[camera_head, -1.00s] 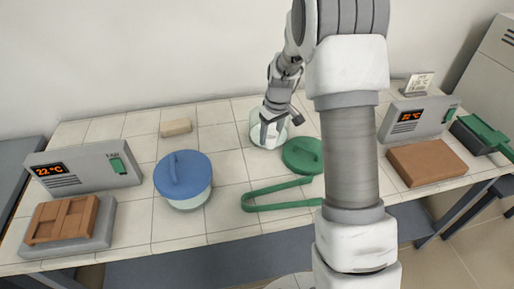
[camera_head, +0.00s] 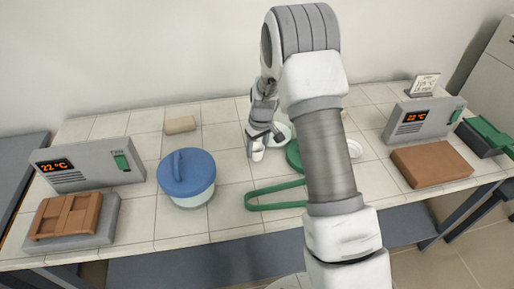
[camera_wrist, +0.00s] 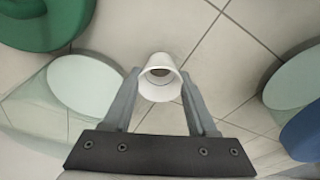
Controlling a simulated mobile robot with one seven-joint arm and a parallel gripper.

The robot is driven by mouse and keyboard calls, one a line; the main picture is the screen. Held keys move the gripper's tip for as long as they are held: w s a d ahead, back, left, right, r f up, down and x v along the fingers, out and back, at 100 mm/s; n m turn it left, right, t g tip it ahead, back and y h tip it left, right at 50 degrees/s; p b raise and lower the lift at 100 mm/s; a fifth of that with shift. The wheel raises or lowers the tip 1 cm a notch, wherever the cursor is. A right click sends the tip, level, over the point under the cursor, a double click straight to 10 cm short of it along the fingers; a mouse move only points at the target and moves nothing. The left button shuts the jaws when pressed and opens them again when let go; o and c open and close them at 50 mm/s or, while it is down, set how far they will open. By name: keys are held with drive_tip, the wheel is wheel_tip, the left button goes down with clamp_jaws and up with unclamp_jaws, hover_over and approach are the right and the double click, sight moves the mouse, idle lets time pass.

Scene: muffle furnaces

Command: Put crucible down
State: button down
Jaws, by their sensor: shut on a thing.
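The crucible (camera_head: 257,154) is a small white cup. In the wrist view the crucible (camera_wrist: 160,88) sits between my two fingertips, its open rim towards the camera. My gripper (camera_wrist: 160,76) is shut on it. In the head view my gripper (camera_head: 256,143) holds it low over the tiled bench (camera_head: 228,172), left of a clear glass jar (camera_head: 284,131). The jar also shows left of my gripper in the wrist view (camera_wrist: 84,86). I cannot tell whether the crucible touches the bench.
A green lid (camera_head: 293,157) lies right of my gripper, and green tongs (camera_head: 262,206) lie in front. A blue-lidded jar (camera_head: 187,178) stands to the left. A small white dish (camera_head: 354,149) is to the right. Furnace controllers (camera_head: 85,168) (camera_head: 424,119) flank the bench. Tiles beside the blue-lidded jar are clear.

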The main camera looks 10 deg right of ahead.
drive_tip(key=shift+f, duration=0.25)
drive_tip(key=shift+c, duration=1)
unclamp_jaws()
drive_tip(key=shift+r, duration=0.1)
